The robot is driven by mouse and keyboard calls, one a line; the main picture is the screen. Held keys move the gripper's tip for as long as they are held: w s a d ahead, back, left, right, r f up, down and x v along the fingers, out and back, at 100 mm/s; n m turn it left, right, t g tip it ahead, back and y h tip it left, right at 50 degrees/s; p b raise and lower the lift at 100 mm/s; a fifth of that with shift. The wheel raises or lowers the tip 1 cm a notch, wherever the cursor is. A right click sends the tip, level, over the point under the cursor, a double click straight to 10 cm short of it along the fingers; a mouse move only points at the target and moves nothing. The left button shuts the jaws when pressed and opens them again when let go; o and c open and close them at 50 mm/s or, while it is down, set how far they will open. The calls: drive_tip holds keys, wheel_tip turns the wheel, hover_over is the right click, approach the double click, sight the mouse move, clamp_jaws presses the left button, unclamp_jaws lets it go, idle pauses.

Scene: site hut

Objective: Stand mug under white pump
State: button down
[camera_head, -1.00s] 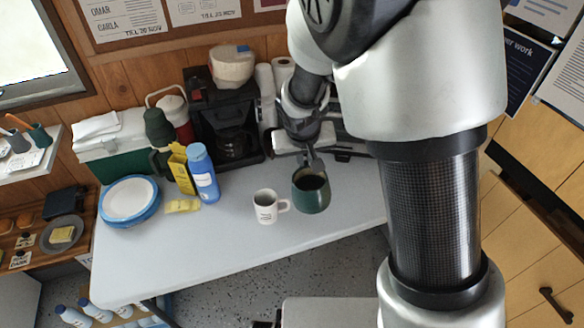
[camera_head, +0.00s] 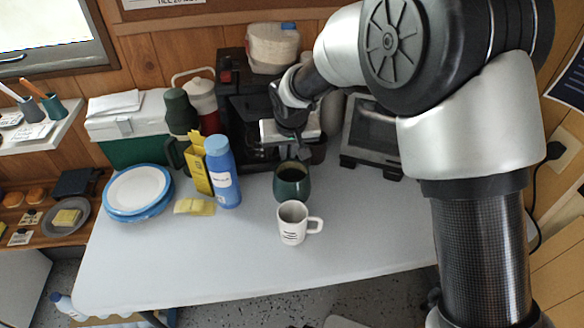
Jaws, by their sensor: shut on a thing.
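My gripper (camera_head: 292,150) points down over the table and is shut on a dark green mug (camera_head: 292,186). The mug is upright with a dark inside, and its base is at or just above the table; I cannot tell which. A white mug (camera_head: 291,226) with dark print stands in front of it, handle to the right. A red flask with a pale top and handle (camera_head: 203,97) and a dark green flask (camera_head: 179,112) stand at the back left. I cannot make out for sure which thing is the white pump.
A black coffee machine (camera_head: 240,118) stands behind the green mug. A blue bottle (camera_head: 223,178), yellow box (camera_head: 198,166), yellow sponge (camera_head: 195,206) and stacked plates (camera_head: 137,190) are to the left. A toaster oven (camera_head: 372,140) is at right. The front of the table (camera_head: 200,262) is clear.

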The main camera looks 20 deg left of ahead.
sight(288, 165)
drive_tip(key=shift+f+b, duration=0.35)
drive_tip(key=shift+f, duration=1.55)
drive_tip(key=shift+f, duration=0.2)
drive_tip(key=c, duration=1.9)
unclamp_jaws()
drive_tip(key=shift+o, duration=0.2)
drive_tip(key=shift+r, duration=0.3)
drive_tip(key=p+v, duration=0.2)
drive_tip(key=v, duration=0.9)
drive_tip(key=shift+s+d+r, duration=0.15)
drive_tip(key=shift+r, duration=0.15)
